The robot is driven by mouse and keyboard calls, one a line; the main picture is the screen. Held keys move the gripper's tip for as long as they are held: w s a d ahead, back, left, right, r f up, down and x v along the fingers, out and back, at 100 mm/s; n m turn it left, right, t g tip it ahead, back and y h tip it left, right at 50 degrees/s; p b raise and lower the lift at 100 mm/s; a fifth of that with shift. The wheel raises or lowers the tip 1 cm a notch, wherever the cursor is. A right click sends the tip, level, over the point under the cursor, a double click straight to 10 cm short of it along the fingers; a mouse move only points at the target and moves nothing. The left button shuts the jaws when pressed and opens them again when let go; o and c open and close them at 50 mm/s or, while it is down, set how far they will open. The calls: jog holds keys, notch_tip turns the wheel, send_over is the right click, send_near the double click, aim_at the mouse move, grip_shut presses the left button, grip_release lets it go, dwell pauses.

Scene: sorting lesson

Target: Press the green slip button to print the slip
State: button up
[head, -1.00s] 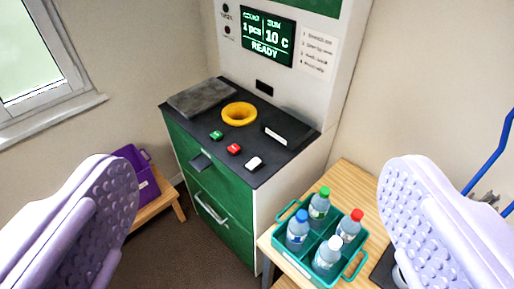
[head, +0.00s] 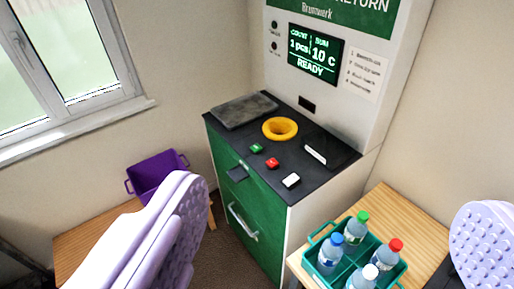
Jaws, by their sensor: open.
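The green slip button (head: 256,148) is a small green block on the dark counter of the return machine (head: 342,178), left of a red button (head: 272,163) and a white button (head: 291,180). The machine's screen (head: 316,53) reads count 1 pcs, sum 10 c, READY. My gripper (head: 330,225) is open and empty, its two lilac padded fingers wide apart at the lower left and right of the view. It is apart from the buttons, which lie beyond it.
A yellow ring (head: 280,129) and a grey plate (head: 243,110) are on the counter. A teal crate (head: 310,262) with several bottles is on a wooden table (head: 416,226) at right. A purple crate (head: 155,174) sits on a bench (head: 90,236) at left, below a window.

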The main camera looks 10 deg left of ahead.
grip_shut()
dwell(0.4)
dwell(1.4)
